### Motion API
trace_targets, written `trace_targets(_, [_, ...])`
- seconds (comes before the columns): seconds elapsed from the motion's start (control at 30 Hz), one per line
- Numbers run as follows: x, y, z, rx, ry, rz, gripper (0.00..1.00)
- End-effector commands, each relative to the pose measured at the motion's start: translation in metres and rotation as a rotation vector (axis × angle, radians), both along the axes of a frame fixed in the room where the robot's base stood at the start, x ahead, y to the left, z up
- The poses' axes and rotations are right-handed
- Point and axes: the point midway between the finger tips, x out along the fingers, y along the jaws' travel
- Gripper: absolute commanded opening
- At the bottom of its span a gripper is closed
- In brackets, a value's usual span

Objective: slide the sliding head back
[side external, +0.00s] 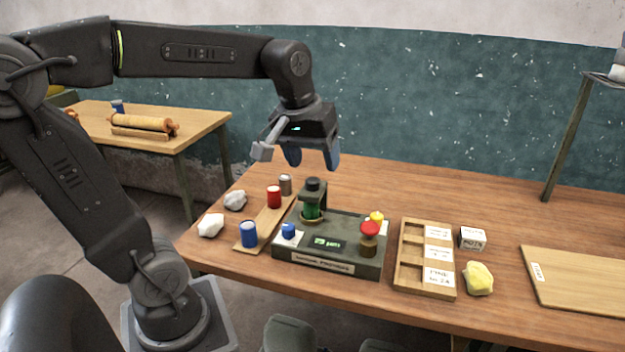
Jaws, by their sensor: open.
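A dark grey instrument (330,258) with a small green display sits on the wooden table. At its back left stands a dark upright head (314,186) over a green cylinder; this looks like the sliding head. A round base ring is under the green cylinder. My gripper (313,160) points down above the head, apart from it. Its two bluish fingers are open with nothing between them. Whether the head is forward or back on its travel, I cannot tell.
On the instrument are a red-topped knob (369,230), a blue piece (288,230) and a yellow piece (376,218). A wooden strip (270,216) with several small canisters lies left, near pale rocks (211,225). A compartment tray (411,280), a yellow lump (478,279) and a board (580,280) lie right.

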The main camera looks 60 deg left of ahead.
Motion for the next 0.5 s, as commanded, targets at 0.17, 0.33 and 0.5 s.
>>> trace_targets(0.17, [0.050, 0.072, 0.003, -0.096, 0.113, 0.419, 0.65])
trace_targets(0.33, [0.075, 0.130, -0.006, -0.158, 0.188, 0.726, 0.65])
trace_targets(0.5, [0.083, 0.159, -0.012, -0.184, 0.221, 0.876, 0.65])
